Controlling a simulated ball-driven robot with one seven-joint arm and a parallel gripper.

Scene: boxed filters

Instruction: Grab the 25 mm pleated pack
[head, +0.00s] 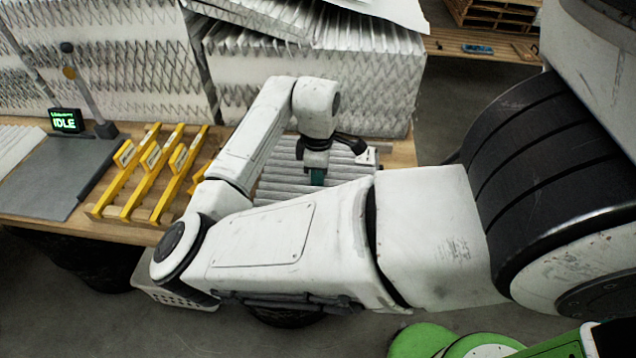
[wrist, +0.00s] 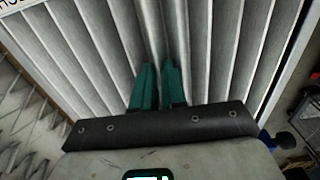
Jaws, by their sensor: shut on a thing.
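A pleated pack (head: 280,182) with pale grey pleats lies on the wooden table, partly hidden behind my arm. In the wrist view the pack (wrist: 90,50) fills most of the picture, its pleats running away from me inside a light frame. A label at its corner is too cut off to read, so I cannot confirm the 25 mm size. My gripper (head: 317,178) points down over the pack. In the wrist view its green fingers (wrist: 159,70) are close together, shut on one pleat ridge of the pack.
Large white pleated filters (head: 120,60) stand stacked behind the table. A yellow rack (head: 150,170) with tags stands left of the pack. Further left are a grey plate (head: 50,180) and a small display (head: 66,121) reading IDLE. A white basket (head: 175,292) sits below the table edge.

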